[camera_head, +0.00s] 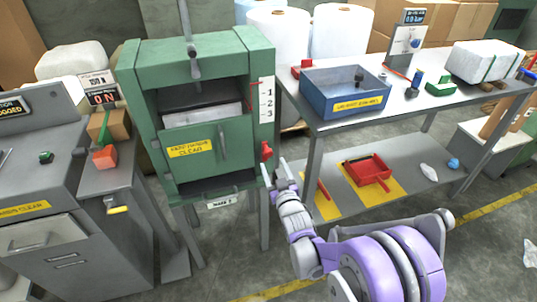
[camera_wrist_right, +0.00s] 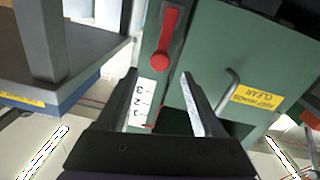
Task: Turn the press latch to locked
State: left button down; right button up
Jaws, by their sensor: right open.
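The green press (camera_head: 215,105) stands in the middle of the head view. Its red latch (camera_head: 266,151) is on the right front post, below a white 1-2-3 scale (camera_head: 266,98). In the right wrist view the latch (camera_wrist_right: 170,25) is a red bar with a round knob end, roughly lengthwise along the green post. My right gripper (camera_head: 277,166) is open and empty, just below and in front of the latch. In the wrist view its fingertips (camera_wrist_right: 159,74) are spread on either side of the post, with the knob just beyond them. Contact cannot be told. My left gripper is not in view.
A table with a blue bin (camera_head: 345,106) stands right of the press; its lower shelf holds a red tray (camera_head: 367,172). A grey cabinet (camera_head: 55,245) is at left. The press door has a handle (camera_head: 221,141). Open floor lies in front.

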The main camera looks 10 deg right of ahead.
aim_at(269, 155)
jog(key=w, duration=0.7)
jog(key=shift+a, duration=0.1)
grip_shut()
dwell(1.2)
